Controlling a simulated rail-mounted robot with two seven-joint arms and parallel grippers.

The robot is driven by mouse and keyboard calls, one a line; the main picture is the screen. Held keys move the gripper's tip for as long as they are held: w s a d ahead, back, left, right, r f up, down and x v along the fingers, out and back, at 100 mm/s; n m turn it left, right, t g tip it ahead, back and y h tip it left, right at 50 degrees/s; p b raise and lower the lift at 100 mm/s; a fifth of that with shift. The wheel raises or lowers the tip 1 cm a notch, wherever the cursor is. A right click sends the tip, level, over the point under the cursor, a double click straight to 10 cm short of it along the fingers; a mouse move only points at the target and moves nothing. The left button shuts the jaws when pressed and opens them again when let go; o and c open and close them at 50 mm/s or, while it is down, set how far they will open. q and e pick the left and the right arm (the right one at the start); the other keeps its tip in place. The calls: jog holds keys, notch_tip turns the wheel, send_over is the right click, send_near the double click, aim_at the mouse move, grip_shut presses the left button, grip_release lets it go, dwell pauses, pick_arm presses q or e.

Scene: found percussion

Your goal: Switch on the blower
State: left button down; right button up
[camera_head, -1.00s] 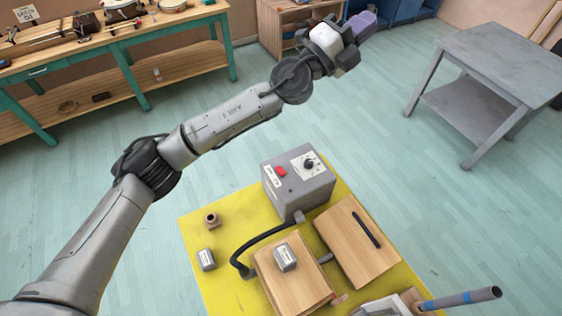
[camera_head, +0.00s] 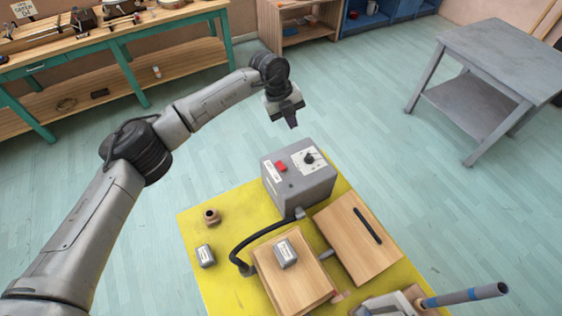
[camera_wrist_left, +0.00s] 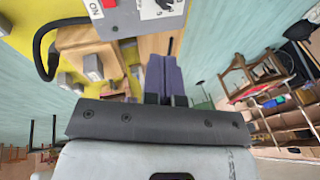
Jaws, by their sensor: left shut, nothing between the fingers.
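The blower is a grey box (camera_head: 299,182) at the back of a yellow table top. It has a red switch (camera_head: 281,167) on its top left and a black dial (camera_head: 309,158) on a white plate. My left gripper (camera_head: 292,122) is above and behind the blower, apart from it, pointing down. In the left wrist view its two purple fingers (camera_wrist_left: 164,75) are together with nothing between them. That view also shows the red switch (camera_wrist_left: 109,4) at the top edge, beside an "ON" label. My right gripper is not in view.
On the yellow table top (camera_head: 222,290), a black hose (camera_head: 262,236) runs from the blower to a wooden box (camera_head: 305,285) with a small grey block (camera_head: 286,253) on it. A wooden board (camera_head: 345,250) lies right of it. A grey table (camera_head: 505,60) stands back right.

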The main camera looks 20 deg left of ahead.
pick_arm(q)
jog(key=s+a+n+g+y, duration=0.1)
jog(key=s+a+f+n+g+y, duration=0.1)
jog(key=a, duration=0.1)
jog(key=shift+s+a, duration=0.2)
jog(key=shift+s, duration=0.15)
jog(key=shift+f, duration=0.1)
send_near(281, 168)
jog(key=x, duration=0.7)
jog(key=shift+d+f, duration=0.15)
jog(key=shift+f, duration=0.1)
dwell(0.3)
